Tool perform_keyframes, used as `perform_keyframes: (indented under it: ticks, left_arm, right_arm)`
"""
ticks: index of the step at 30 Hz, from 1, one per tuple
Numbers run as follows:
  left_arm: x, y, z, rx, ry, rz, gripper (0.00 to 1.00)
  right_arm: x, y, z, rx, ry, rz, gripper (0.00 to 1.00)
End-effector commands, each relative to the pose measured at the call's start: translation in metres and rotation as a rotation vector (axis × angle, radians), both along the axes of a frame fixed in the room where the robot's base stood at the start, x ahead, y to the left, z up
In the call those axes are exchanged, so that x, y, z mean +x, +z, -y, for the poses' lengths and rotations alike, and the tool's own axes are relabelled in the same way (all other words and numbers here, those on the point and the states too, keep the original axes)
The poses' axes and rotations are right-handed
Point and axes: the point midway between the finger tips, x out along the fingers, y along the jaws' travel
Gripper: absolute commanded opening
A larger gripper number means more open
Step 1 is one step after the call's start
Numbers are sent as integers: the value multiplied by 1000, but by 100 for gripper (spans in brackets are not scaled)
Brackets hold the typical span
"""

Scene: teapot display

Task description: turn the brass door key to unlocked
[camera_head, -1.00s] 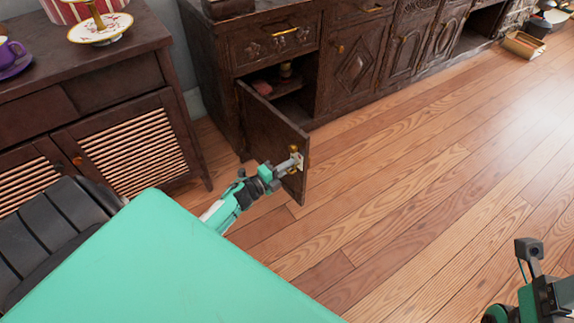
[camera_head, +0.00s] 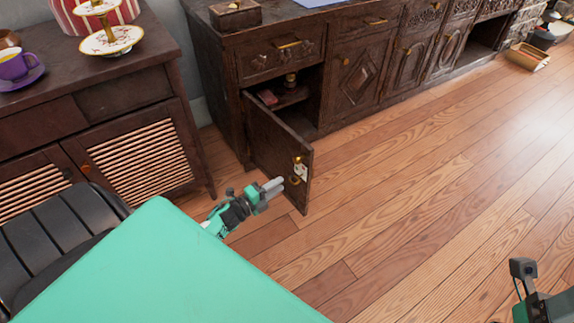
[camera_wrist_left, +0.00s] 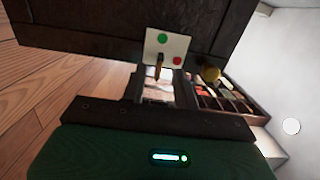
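The brass door key (camera_wrist_left: 159,66) sits in a white plate (camera_wrist_left: 165,48) on the open cabinet door. The plate has a green dot and a red dot. In the left wrist view the key's bow hangs downward below the green dot, with the red dot to its right. In the head view the plate (camera_head: 301,168) is near the door's free edge. My left gripper (camera_head: 276,185) is just left of the door edge, apart from the key. Its fingers (camera_wrist_left: 160,88) are parted and empty, with the key ahead of the gap. My right gripper's fingers are out of frame.
Shelves with small items show inside the cabinet. A sideboard (camera_head: 130,130) and black chair (camera_head: 60,235) stand left. The wooden floor (camera_head: 420,190) at right is open.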

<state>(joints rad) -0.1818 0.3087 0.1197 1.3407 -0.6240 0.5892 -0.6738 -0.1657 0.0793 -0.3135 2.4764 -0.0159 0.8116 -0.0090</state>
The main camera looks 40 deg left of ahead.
Motion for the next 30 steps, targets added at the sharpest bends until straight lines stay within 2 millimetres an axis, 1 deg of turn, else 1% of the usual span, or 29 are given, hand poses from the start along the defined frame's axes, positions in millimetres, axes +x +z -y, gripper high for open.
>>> perform_keyframes:
  ticks: [1, 6, 9, 12, 16, 30]
  left_arm:
    - [-14, 2, -4, -1, 2, -4, 30]
    - [-46, 2, -14, 0, 1, -2, 30]
    - [-59, 1, -17, -2, 2, -2, 30]
    - [-67, 1, -20, -1, 2, 1, 30]
    - [-71, 0, -21, 0, 2, 1, 30]
    - [-71, 0, -21, 0, 1, 1, 30]
  right_arm:
    - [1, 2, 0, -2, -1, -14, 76]
    - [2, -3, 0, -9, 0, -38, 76]
    - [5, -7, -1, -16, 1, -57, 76]
    - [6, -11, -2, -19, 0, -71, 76]
    - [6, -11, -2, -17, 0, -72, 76]
    - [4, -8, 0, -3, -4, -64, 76]
